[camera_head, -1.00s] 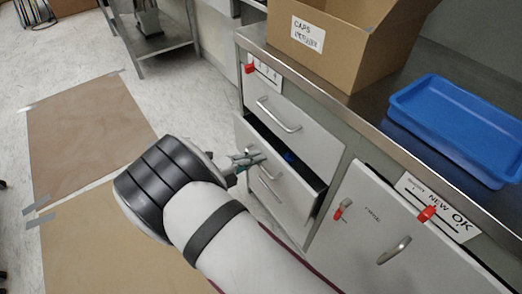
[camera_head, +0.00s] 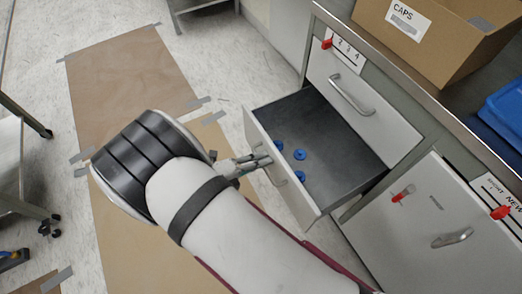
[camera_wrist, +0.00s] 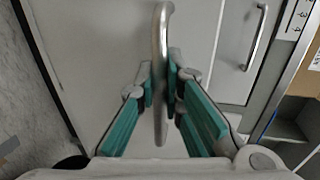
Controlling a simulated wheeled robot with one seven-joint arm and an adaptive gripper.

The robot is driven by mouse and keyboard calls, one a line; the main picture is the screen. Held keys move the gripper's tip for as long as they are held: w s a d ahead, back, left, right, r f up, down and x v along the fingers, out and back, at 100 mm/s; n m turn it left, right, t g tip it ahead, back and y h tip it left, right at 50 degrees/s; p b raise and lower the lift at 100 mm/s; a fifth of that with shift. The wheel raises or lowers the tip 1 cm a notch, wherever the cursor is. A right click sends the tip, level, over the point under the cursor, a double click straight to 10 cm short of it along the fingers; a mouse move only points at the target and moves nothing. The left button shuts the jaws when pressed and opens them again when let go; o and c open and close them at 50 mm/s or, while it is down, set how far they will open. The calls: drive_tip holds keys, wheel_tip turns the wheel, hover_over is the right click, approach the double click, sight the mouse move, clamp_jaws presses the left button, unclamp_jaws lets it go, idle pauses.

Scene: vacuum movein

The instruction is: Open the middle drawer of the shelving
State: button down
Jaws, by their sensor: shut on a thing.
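The middle drawer (camera_head: 335,150) of the shelving stands well open in the head view. Its dark inside shows several small blue round parts (camera_head: 299,154) near the front. My gripper (camera_head: 258,162) is at the drawer's front, partly hidden by my arm. In the wrist view, the drawer's curved metal handle (camera_wrist: 161,70) runs between my gripper's green-padded fingers (camera_wrist: 162,90), which are shut on it. The drawer front (camera_wrist: 100,50) fills the left and middle of that view.
The closed top drawer (camera_head: 365,100) is above. A cabinet door (camera_head: 420,215) with a handle is at the right. A cardboard box (camera_head: 440,40) and a blue tray (camera_head: 505,115) stand on the counter. Brown floor mats (camera_head: 130,75) lie on open floor at the left.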

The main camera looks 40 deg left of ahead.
drive_tip(key=shift+s+a, duration=0.1)
drive_tip(key=shift+s, duration=0.05)
drive_tip(key=c, duration=2)
unclamp_jaws()
drive_tip(key=shift+o, duration=0.2)
